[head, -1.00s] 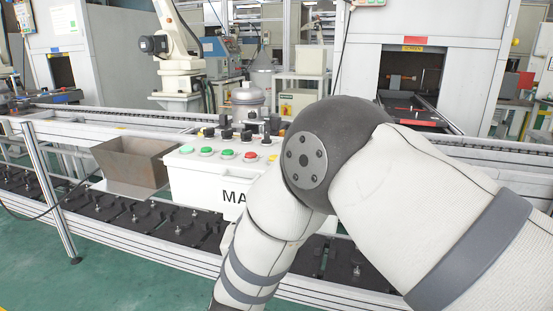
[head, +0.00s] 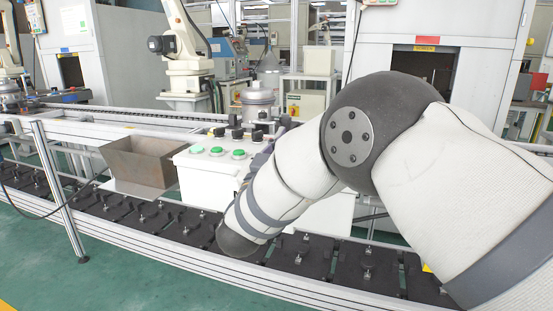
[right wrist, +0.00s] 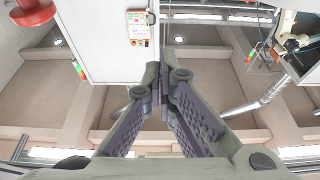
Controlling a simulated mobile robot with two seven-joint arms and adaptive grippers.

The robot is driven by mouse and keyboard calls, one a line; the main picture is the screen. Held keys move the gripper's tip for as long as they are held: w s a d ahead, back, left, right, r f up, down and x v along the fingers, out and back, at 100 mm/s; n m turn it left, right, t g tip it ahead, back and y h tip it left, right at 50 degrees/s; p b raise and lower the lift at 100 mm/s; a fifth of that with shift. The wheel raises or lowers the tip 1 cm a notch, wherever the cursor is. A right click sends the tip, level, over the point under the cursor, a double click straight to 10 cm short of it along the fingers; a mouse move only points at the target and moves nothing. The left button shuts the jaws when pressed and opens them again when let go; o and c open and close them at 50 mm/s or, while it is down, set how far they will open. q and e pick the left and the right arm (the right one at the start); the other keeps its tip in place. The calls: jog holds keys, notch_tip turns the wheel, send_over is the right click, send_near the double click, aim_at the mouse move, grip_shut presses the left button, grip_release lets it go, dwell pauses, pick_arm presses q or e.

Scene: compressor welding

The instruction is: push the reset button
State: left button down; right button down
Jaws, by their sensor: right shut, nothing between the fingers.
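The white control box (head: 196,182) stands behind the rail of black fixtures in the head view. On its top are green buttons (head: 217,151) and several black knobs (head: 237,133). My right arm covers the right part of the box, so the other buttons are hidden and I cannot tell which is the reset button. In the right wrist view my right gripper (right wrist: 161,80) is shut and empty. A red rounded part (right wrist: 33,13) shows at the upper left there, apart from the fingertips; I cannot tell what it is. My left gripper is not in view.
A brown metal bin (head: 143,160) stands left of the box. Black fixtures (head: 300,255) line the rail in front. A metal post (head: 58,190) stands at the left. A white robot arm (head: 186,50) is behind. Green floor at the lower left is clear.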

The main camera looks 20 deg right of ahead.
jog(key=shift+x, duration=1.05)
jog(key=f, duration=0.2)
jog(key=shift+w+d+f, duration=0.15)
jog(key=shift+w+f, duration=0.1)
jog(key=shift+f, duration=0.05)
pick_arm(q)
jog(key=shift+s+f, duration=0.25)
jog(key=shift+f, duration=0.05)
pick_arm(e)
jog(key=shift+f, duration=0.65)
